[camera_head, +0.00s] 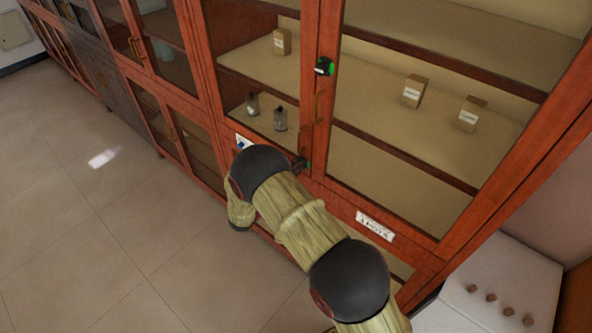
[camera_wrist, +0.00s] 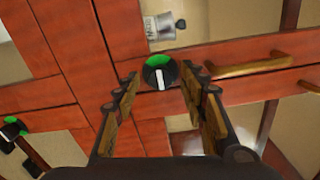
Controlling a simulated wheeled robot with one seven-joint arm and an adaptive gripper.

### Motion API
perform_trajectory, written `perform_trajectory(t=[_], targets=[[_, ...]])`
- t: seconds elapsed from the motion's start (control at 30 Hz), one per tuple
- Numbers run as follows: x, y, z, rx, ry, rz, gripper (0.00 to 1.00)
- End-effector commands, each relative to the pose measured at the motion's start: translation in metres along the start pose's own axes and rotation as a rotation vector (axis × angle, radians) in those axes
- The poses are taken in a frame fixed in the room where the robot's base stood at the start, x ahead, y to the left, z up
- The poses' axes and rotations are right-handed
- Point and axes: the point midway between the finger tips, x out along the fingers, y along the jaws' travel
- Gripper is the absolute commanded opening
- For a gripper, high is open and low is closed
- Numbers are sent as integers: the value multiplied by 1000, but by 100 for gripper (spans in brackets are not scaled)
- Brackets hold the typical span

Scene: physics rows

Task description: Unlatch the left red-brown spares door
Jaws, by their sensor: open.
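The red-brown glass-fronted cabinet (camera_head: 207,70) has a left door (camera_head: 252,70) and a right door (camera_head: 440,100), meeting at a red-brown stile. A black latch knob with a green backing and white pointer (camera_wrist: 160,74) sits in front of my gripper (camera_wrist: 160,92) in the wrist view. My gripper is open, with one finger on each side of the knob; contact cannot be told. In the head view a lower knob (camera_head: 304,164) shows just beyond my arm, which hides my gripper. An upper knob (camera_head: 324,67) is on the stile. The doors look closed.
Brass handles (camera_wrist: 262,66) lie beside the knob in the wrist view. Another green-backed knob (camera_wrist: 12,130) is at the left. Small boxes (camera_head: 412,91) and bottles (camera_head: 280,119) stand behind the glass. A white unit (camera_head: 500,290) is at lower right. The floor (camera_head: 90,220) at left is clear.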

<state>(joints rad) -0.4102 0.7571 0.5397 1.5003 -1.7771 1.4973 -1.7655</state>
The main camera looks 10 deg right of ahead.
Motion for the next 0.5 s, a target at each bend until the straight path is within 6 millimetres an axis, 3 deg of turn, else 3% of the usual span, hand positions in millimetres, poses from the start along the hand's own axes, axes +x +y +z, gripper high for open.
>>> perform_trajectory(t=[0.3,0.5], targets=[[-3,0,0,0,0,0,43],[-30,0,2,1,-4,0,43]])
